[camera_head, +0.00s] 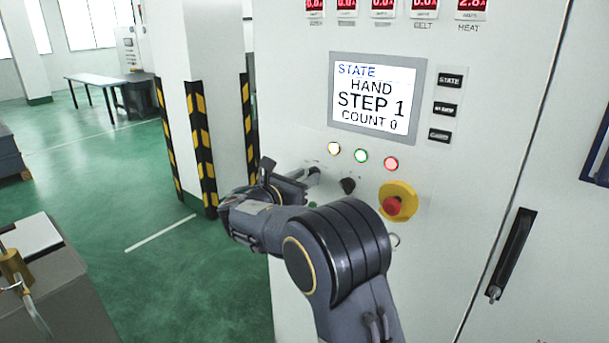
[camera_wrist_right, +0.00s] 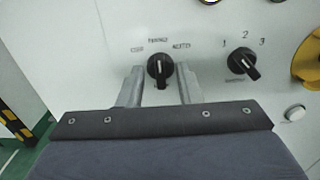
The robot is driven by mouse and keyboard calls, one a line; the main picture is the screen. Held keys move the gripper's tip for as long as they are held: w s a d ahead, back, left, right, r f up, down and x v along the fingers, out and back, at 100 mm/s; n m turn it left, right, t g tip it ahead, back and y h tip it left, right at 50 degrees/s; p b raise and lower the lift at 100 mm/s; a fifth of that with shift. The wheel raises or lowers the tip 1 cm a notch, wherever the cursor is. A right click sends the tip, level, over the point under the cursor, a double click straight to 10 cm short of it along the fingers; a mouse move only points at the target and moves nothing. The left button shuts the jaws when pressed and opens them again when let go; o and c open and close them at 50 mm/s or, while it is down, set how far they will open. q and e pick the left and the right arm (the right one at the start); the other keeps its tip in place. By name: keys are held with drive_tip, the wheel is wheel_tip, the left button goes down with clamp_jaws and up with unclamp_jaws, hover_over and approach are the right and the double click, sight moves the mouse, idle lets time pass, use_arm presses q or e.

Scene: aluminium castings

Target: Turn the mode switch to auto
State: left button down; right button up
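In the head view my right gripper (camera_head: 304,178) is at the panel and mostly hides the switch. The screen (camera_head: 373,98) reads STATE HAND, STEP 1, COUNT 0. My left gripper is not in view.
A second black knob (camera_wrist_right: 243,62) marked 1, 2, 3 is just right of the switch. A red emergency button (camera_head: 392,206) on a yellow base is farther right. Yellow, green and red lamps (camera_head: 361,156) sit above. A striped pillar (camera_head: 202,140) stands left of the cabinet.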

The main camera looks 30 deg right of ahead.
drive_tip(key=shift+w+d, duration=0.1)
drive_tip(key=shift+d, duration=0.1)
drive_tip(key=shift+c, duration=0.3)
clamp_jaws()
